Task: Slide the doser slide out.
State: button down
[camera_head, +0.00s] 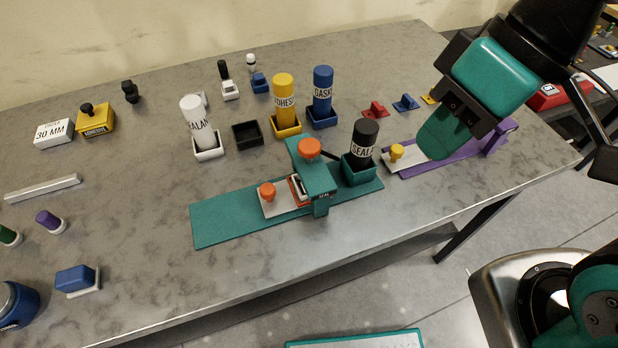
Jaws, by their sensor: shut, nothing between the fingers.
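A teal fixture (225,219) stands on the table with a teal bridge (319,182) topped by an orange knob. A pale slide plate (281,203) with an orange knob (267,191) sticks out to the left from under the bridge. A purple fixture (480,153) at the right carries a second pale plate (410,161) with a yellow knob (397,152). No label shows which plate is the doser slide. My gripper (437,150) is shut and empty, just right of the yellow knob in the picture. It hides part of the purple fixture; whether it touches anything cannot be told.
A black-capped bottle (365,138) stands in a teal holder on the teal fixture's right end. White (199,122), yellow (285,97) and blue (322,89) bottles stand behind it, near an empty black tray (247,135).

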aim_at(279, 198)
jog(key=k, duration=0.5)
jog(key=u, duration=0.95)
jog(key=i, duration=0.7)
jog(key=z, duration=0.95)
